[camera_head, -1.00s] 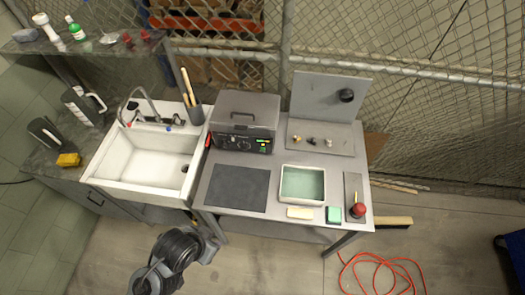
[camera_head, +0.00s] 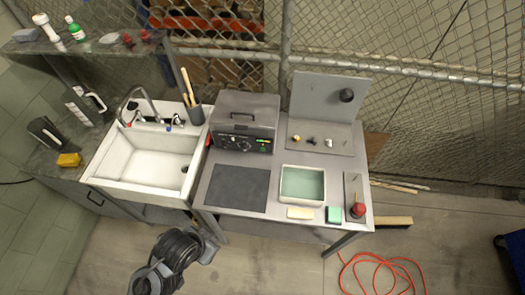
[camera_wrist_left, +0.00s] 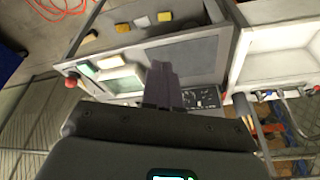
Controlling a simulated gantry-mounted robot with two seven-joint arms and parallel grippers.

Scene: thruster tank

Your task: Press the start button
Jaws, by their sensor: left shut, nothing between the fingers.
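The grey tank machine (camera_head: 247,112) stands at the back of the steel workbench, with a lid handle on top. Its front control panel (camera_head: 240,143) has a dial and small green lit marks (camera_head: 264,142) at its right end; no label reads clearly enough to pick out the start button. The panel also shows in the left wrist view (camera_wrist_left: 203,98), partly hidden by my fingers. My left gripper (camera_wrist_left: 160,68) is shut and empty there, its fingers over the panel's edge and the dark mat; I cannot tell whether they touch anything. My right gripper shows in neither view.
On the bench are a dark mat (camera_head: 238,188), a tray with green contents (camera_head: 303,169), a cream block (camera_head: 300,213), a green sponge (camera_head: 334,214) and a red knob (camera_head: 358,210). A white sink (camera_head: 151,154) adjoins at left; wire fence stands behind.

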